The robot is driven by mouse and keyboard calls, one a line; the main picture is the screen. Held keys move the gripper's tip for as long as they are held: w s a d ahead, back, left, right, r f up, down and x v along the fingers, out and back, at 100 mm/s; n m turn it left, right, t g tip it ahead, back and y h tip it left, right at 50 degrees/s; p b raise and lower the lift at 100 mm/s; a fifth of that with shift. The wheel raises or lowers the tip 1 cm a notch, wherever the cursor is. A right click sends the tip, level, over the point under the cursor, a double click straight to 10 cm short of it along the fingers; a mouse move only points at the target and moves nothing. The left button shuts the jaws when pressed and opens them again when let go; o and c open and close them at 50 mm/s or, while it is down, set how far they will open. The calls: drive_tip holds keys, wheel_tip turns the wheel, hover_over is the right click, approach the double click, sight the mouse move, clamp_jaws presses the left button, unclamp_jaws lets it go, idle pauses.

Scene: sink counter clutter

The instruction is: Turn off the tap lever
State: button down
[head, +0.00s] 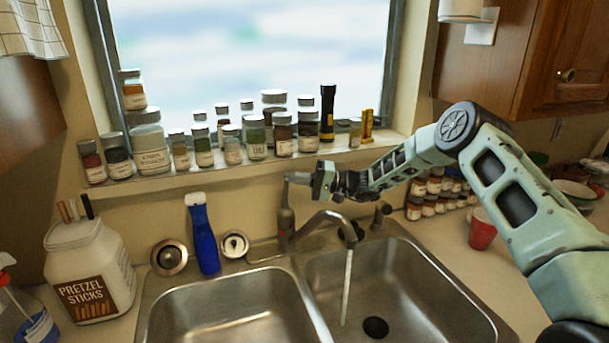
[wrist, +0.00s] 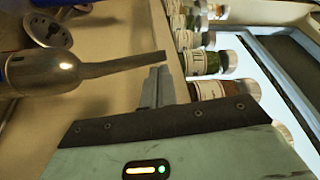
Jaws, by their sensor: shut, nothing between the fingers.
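The metal tap (head: 287,228) stands behind the double sink, its spout (head: 330,216) reaching over the right basin. A stream of water (head: 347,285) runs from the spout. The tap lever (head: 297,177) sits on top of the tap body and points right toward my gripper (head: 315,184). In the wrist view, the flat lever (wrist: 125,64) extends right from its rounded base, its end just beyond my fingertips (wrist: 160,72). My gripper is shut and empty, with its fingertips close beside the lever's end. I cannot tell whether they touch.
Several spice jars (head: 256,138) and a black flashlight (head: 327,112) line the windowsill behind my gripper. A blue brush (head: 206,240) and a pretzel jar (head: 88,265) stand left. A red cup (head: 482,230) stands right.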

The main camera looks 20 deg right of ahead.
drive_tip(key=shift+f, duration=0.15)
drive_tip(key=shift+s+d+f+n+g+y+b, duration=0.2)
drive_tip(key=shift+s+n+y+b, duration=0.65)
drive_tip(key=shift+b, duration=1.75)
drive_tip(key=shift+s+f+n+g+y+b, duration=0.2)
drive_tip(key=shift+s+n+g+b, duration=0.3)
drive_tip(key=shift+n+b, duration=1.45)
drive_tip(key=shift+s+d+f+n+g+y+b, duration=0.15)
drive_tip(key=shift+s+n+y+b, duration=0.55)
drive_tip(key=shift+b, duration=2.55)
drive_tip(key=shift+s+f+m, duration=0.1)
drive_tip(key=shift+m, duration=0.2)
